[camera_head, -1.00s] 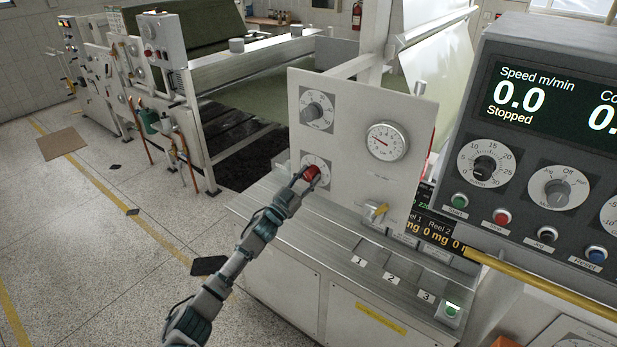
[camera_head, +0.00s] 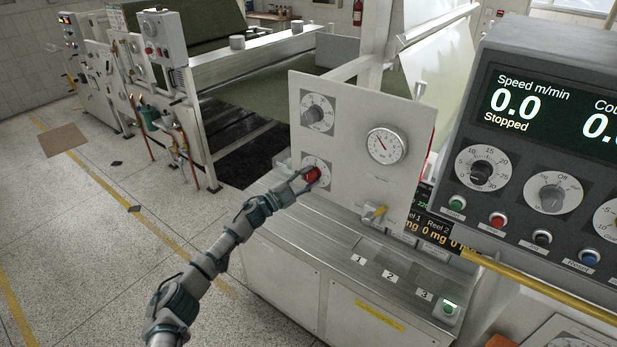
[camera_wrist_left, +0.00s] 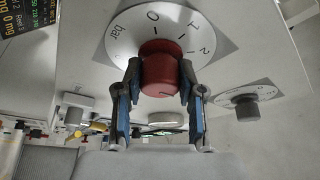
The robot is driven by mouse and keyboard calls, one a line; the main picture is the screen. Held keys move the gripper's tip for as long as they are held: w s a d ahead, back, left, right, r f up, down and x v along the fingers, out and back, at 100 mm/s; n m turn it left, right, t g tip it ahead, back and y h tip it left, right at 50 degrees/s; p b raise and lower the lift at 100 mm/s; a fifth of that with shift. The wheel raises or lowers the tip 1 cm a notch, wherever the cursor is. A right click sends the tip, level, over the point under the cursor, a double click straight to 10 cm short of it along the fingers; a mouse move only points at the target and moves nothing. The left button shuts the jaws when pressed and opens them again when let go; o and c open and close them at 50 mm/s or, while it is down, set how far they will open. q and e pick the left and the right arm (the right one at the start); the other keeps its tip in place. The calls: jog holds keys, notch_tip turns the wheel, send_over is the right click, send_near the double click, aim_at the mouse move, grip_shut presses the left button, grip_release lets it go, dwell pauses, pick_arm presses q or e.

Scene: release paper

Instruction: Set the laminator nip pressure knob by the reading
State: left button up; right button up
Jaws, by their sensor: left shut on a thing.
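The red knob (camera_head: 313,175) sits on a white scale on the upright pale panel (camera_head: 345,122). In the left wrist view the knob (camera_wrist_left: 159,72) covers the middle of its dial (camera_wrist_left: 190,30), which is marked bar with 0, 1 and 2 visible. My left gripper (camera_head: 305,182) is shut on this knob, with a finger on either side. A round pressure gauge (camera_head: 388,146) is on the same panel, to the right; its needle points up and left. Its figures are too small to read. My right gripper is not in view.
A black knob (camera_head: 314,114) is above the red one. The dark console (camera_head: 550,120) at the right reads speed 0.0, Stopped. A steel ledge (camera_head: 330,240) runs below the panel. Open floor lies left.

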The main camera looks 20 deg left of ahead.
pick_arm(q)
jog(key=shift+f, duration=0.15)
dwell(0.3)
jog(key=o, duration=1.1)
jog(key=shift+o, duration=0.2)
jog(key=v, duration=1.2)
jog(key=shift+w, duration=0.1)
